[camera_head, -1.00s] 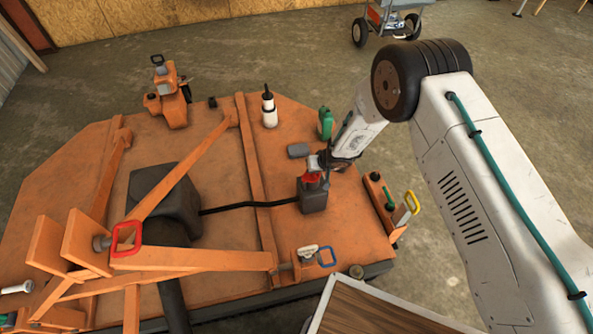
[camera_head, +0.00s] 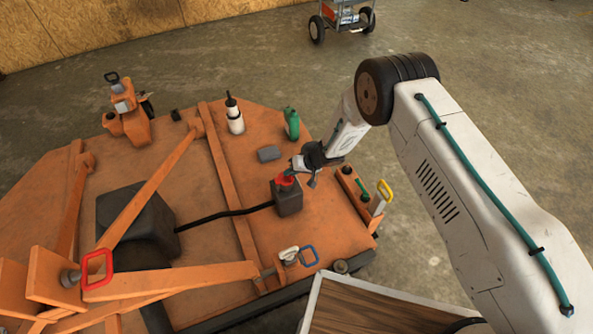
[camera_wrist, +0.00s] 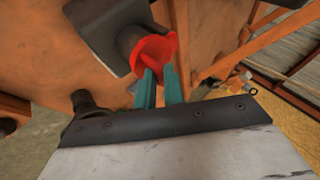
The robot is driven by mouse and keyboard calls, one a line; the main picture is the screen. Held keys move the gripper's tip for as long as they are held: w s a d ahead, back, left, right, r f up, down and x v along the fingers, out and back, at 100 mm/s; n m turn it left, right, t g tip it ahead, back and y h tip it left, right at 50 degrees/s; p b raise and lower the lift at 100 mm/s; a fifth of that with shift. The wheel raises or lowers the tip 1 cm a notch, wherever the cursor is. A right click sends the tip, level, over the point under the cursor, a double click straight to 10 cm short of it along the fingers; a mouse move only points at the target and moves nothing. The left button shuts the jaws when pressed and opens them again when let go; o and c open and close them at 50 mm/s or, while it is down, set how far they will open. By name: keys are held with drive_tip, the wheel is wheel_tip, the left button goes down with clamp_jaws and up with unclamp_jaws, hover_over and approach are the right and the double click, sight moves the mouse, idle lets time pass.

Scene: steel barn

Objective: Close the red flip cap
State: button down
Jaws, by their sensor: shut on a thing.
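The red flip cap (camera_head: 285,180) sits on top of a small dark grey box (camera_head: 289,202) on the orange machine deck. In the wrist view the red cap (camera_wrist: 153,48) is at the end of a short dark neck (camera_wrist: 128,38) on the box. My gripper (camera_head: 295,168) is at the cap from the upper right. In the wrist view its teal fingers (camera_wrist: 160,74) are close together, with their tips against the cap's lower edge, shut on it. I cannot tell whether the lid is fully down. The far side of the cap is hidden.
A black hose (camera_head: 225,216) runs from the box to a large black housing (camera_head: 135,220).

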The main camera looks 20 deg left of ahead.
drive_tip(key=shift+s+f, duration=0.15)
drive_tip(key=shift+s, duration=0.1)
drive_tip(key=c, duration=1.8)
unclamp_jaws()
drive_tip(key=shift+w, duration=0.1)
drive_tip(key=v, duration=0.8)
